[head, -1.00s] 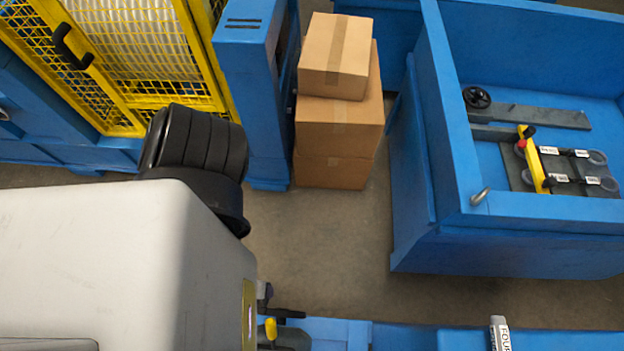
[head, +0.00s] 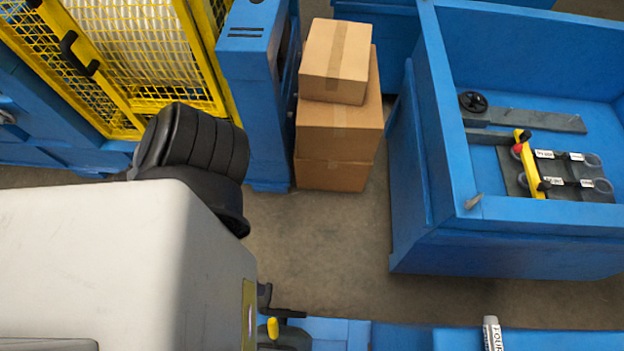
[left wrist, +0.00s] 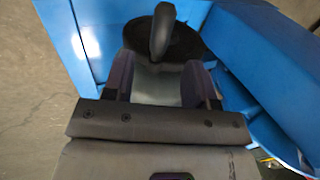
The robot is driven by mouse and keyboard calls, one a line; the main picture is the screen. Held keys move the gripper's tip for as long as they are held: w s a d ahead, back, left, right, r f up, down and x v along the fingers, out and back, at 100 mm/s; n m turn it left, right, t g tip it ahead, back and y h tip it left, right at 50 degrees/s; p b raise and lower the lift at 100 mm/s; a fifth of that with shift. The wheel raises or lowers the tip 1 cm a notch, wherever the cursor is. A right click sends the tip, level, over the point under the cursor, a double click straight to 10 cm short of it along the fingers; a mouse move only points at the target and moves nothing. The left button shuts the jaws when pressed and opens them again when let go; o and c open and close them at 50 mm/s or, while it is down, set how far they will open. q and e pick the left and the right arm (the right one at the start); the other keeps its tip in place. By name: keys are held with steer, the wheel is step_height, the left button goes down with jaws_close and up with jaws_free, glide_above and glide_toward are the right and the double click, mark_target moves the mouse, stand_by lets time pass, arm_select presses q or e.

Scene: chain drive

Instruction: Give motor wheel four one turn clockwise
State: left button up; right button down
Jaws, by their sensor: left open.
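A black round wheel (left wrist: 185,42) with an upright dark crank handle (left wrist: 162,30) sits on a blue surface in the left wrist view. My left gripper (left wrist: 160,82) is open, its two dark purple-grey fingers apart just on the near side of the wheel. The handle stands beyond the gap between the fingers, and nothing is clearly gripped. I cannot tell whether the fingers touch the wheel. In the head view a white label reading FOUR (head: 493,334) shows at the bottom edge; the wheel is not clearly visible there. My right gripper is not in view.
A blue open-topped bin (head: 455,130) at the right holds a small black handwheel (head: 473,102) and a yellow-handled fixture (head: 528,165). Cardboard boxes (head: 338,120) are stacked mid-picture. A yellow mesh guard (head: 140,60) stands at the left. Bare floor (head: 320,235) lies between.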

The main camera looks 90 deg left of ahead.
arm_select(q)
steer(key=p+v, duration=0.1)
steer(key=v, duration=0.5)
steer(key=shift+r+p, duration=0.25)
steer(key=shift+p, duration=0.05)
steer(key=shift+s, duration=0.1)
